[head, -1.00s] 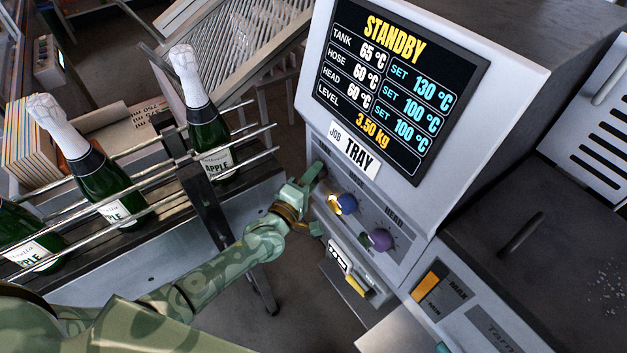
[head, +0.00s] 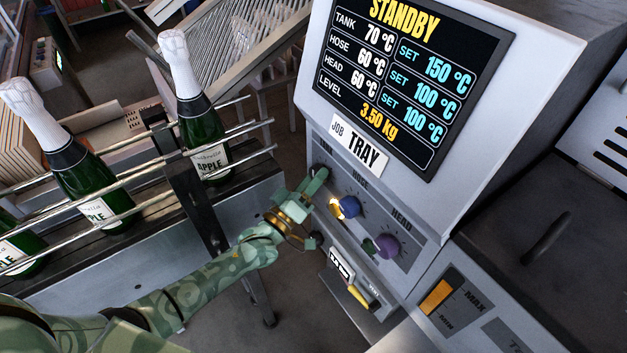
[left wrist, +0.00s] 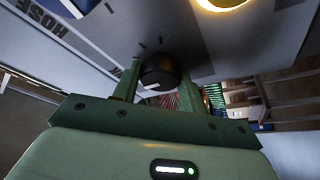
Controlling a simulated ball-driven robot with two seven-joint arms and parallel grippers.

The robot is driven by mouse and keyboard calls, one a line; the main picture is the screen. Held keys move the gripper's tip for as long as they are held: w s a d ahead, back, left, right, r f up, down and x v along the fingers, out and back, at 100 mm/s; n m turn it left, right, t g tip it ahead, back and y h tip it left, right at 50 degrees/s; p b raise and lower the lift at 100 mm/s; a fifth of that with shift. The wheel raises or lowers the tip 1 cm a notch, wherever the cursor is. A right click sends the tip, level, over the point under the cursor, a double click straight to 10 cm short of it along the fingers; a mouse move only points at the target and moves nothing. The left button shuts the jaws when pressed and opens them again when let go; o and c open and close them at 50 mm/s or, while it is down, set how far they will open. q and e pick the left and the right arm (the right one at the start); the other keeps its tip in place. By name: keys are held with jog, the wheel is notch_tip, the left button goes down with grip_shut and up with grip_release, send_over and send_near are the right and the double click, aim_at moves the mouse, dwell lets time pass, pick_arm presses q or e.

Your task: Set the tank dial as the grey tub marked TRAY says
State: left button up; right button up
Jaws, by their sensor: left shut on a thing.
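The tank dial is a dark round knob (left wrist: 160,72) with a pale pointer mark, between my left gripper's fingers in the left wrist view. My left gripper (head: 318,181) is shut on it at the left end of the dial row in the head view, largely hiding it there. The screen (head: 405,75) reads STANDBY, tank 70 °C with set 150 °C; hose and head read 60 °C with set 100 °C. A white JOB card (head: 360,145) below it says TRAY. No grey tub is visible. My right gripper is not in view.
The blue hose dial (head: 350,206) and purple head dial (head: 386,246) sit to the right on the same panel. A railed conveyor (head: 140,195) with several green bottles stands left of my arm. A yellow-handled fitting (head: 358,296) juts out below the dials.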

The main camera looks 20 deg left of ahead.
pick_arm(q)
jog(key=shift+f, duration=0.1)
dwell(0.4)
jog(key=o, duration=1)
jog(key=shift+s, duration=0.15)
jog(key=v, duration=1.6)
jog(key=shift+a, duration=0.15)
jog(key=shift+f, duration=0.1)
